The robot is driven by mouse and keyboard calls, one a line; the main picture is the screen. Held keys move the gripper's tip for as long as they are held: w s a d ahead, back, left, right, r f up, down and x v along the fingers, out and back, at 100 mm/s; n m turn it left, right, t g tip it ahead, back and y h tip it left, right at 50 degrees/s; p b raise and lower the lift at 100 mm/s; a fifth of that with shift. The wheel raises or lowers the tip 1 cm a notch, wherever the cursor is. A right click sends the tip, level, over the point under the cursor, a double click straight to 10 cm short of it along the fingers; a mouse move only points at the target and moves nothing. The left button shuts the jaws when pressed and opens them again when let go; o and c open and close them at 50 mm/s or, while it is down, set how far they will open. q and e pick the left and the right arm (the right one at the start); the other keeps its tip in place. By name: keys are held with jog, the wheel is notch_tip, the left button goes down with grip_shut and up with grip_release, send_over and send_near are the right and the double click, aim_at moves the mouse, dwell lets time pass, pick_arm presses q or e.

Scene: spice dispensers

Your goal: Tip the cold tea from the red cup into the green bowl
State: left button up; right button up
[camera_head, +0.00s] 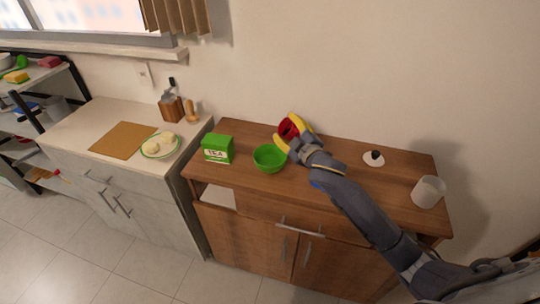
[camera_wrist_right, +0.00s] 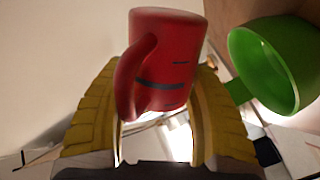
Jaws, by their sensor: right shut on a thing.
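The red cup (camera_head: 289,127) is held between the yellow fingers of my right gripper (camera_head: 287,130), over the back part of the wooden cabinet top. In the right wrist view the cup (camera_wrist_right: 172,60) sits between the fingers with its handle on the left; I cannot see its tea. The green bowl (camera_head: 270,157) stands on the cabinet top, just to the left of and in front of the gripper. In the right wrist view the bowl (camera_wrist_right: 274,65) is to the right of the cup, apart from it. My left gripper is not in view.
A green tea box (camera_head: 218,149) stands left of the bowl on the wooden cabinet (camera_head: 345,153). A white cup (camera_head: 428,191) and a small black-and-white item (camera_head: 374,158) are to the right. A counter with a board (camera_head: 122,140) and plate (camera_head: 160,146) lies further left.

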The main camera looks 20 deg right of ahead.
jog(key=shift+a+f+n+h, duration=0.25)
jog(key=shift+f+n, duration=0.45)
jog(key=shift+n, duration=0.25)
jog(key=shift+a+f+n+h, duration=0.2)
jog(key=shift+f+n, duration=0.45)
jog(key=shift+n, duration=0.3)
dwell(1.0)
jog(key=shift+a+r+n, duration=0.15)
jog(key=shift+a+n, duration=0.65)
jog(key=shift+a, duration=0.2)
dwell(0.4)
jog(key=shift+s+a+r+n+h, duration=0.1)
jog(key=shift+a+n+h, duration=0.15)
jog(key=shift+n, duration=0.45)
dwell(0.7)
jog(key=shift+f+n+b, duration=0.25)
jog(key=shift+n+b, duration=0.05)
